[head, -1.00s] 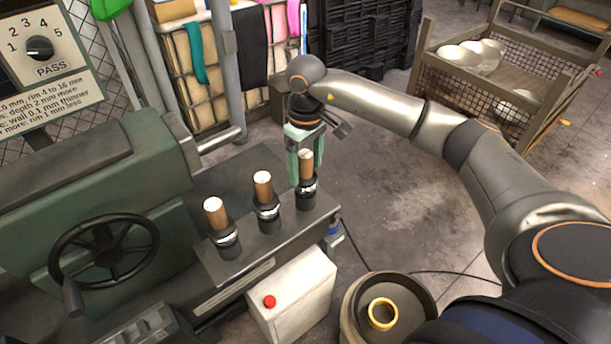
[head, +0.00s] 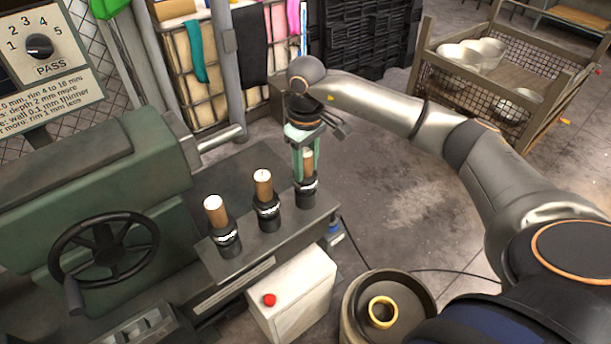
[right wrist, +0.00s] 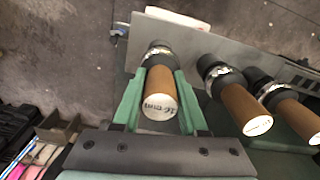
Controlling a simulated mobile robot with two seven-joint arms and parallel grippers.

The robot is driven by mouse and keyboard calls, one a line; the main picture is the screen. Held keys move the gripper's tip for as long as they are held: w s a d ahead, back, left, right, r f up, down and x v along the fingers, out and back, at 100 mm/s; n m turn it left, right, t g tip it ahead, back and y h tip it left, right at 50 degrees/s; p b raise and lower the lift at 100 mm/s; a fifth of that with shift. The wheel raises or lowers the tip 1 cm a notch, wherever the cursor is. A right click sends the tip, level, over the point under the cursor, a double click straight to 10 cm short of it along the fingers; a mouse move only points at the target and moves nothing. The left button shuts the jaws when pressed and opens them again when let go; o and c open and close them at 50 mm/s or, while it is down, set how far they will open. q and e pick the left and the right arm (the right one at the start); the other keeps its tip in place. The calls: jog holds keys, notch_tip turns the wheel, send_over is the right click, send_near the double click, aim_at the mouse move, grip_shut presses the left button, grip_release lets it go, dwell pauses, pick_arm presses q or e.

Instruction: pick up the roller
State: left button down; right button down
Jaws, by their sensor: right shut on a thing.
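Three rollers with wooden handles and dark metal lower ends stand in a row on the machine's grey shelf (head: 238,258). They are the left roller (head: 216,212), the middle roller (head: 264,190) and the right roller (head: 308,184). My right gripper (head: 306,166) points down and is shut on the right roller's wooden handle. In the right wrist view its green fingers lie on both sides of that handle (right wrist: 161,92), whose end carries small writing that I cannot read surely. The roller stands upright, its lower end at the shelf. My left gripper is not in view.
A handwheel (head: 104,250) and a green machine housing (head: 90,185) are at left. A white box with a red button (head: 270,300) stands before the shelf. A round container (head: 352,310) holds a yellow ring (head: 382,313). A mesh crate (head: 440,92) with metal bowls stands back right.

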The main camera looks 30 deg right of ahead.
aim_at(306, 152)
jog(key=shift+r, duration=0.1)
dwell(0.6)
jog(key=shift+r, duration=0.45)
notch_tip(306, 152, up, 2)
jog(key=shift+r+b, duration=0.1)
jog(key=shift+b, duration=0.35)
jog(key=s+a+r+p, duration=0.1)
jog(key=s+a+r, duration=0.2)
jog(key=s+r, duration=0.3)
jog(key=s+a+r+p, duration=0.2)
jog(key=s+a+r, duration=0.2)
jog(key=r, duration=0.4)
jog(key=shift+s+a+r, duration=0.15)
jog(key=shift+s+a, duration=0.05)
jog(key=shift+s, duration=0.7)
